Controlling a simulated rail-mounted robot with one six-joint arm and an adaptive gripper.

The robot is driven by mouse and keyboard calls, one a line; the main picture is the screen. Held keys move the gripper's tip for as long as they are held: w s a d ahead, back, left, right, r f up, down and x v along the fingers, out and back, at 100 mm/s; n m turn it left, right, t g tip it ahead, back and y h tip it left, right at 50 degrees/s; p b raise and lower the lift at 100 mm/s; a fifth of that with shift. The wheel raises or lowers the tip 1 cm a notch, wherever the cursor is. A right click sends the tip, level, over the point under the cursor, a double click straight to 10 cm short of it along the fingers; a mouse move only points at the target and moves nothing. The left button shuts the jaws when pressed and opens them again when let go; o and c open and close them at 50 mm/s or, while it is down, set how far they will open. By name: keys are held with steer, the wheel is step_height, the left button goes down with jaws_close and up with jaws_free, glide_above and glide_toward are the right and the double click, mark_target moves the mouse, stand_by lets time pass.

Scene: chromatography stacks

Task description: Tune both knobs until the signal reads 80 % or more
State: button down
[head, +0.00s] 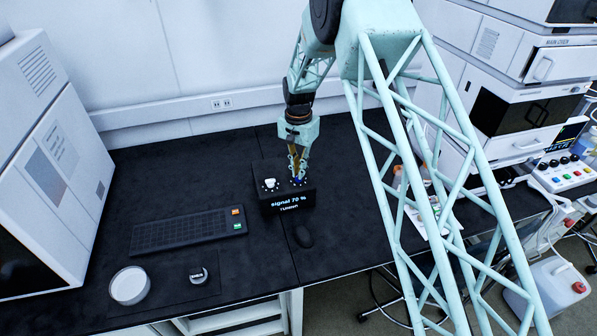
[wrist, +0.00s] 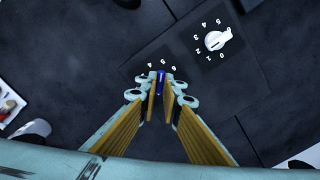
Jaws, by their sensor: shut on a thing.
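The black tuner box (head: 286,203) stands on the dark bench, and its front display reads "signal 70 %". The white knob (head: 270,184) is on the left of its top. In the wrist view the white knob (wrist: 218,40) sits free on a numbered dial. My gripper (head: 299,172) points down over the right of the box top. In the wrist view my gripper (wrist: 160,88) is shut on the blue knob (wrist: 160,80), with a finger on each side. The fingers hide part of the blue knob's dial, and its setting is unclear.
A white round dish (head: 129,285) is at the front left. Tall instruments stand at both sides.

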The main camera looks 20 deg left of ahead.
steer(key=shift+n, duration=0.4)
steer(key=n+b, duration=0.1)
steer(key=n, duration=0.2)
steer(key=shift+n, duration=0.4)
steer(key=shift+n+b, duration=0.5)
steer(key=shift+n, duration=1.6)
steer(key=c, duration=2.8)
jaws_free()
steer(key=shift+r, duration=0.15)
steer(key=shift+r, duration=5.9)
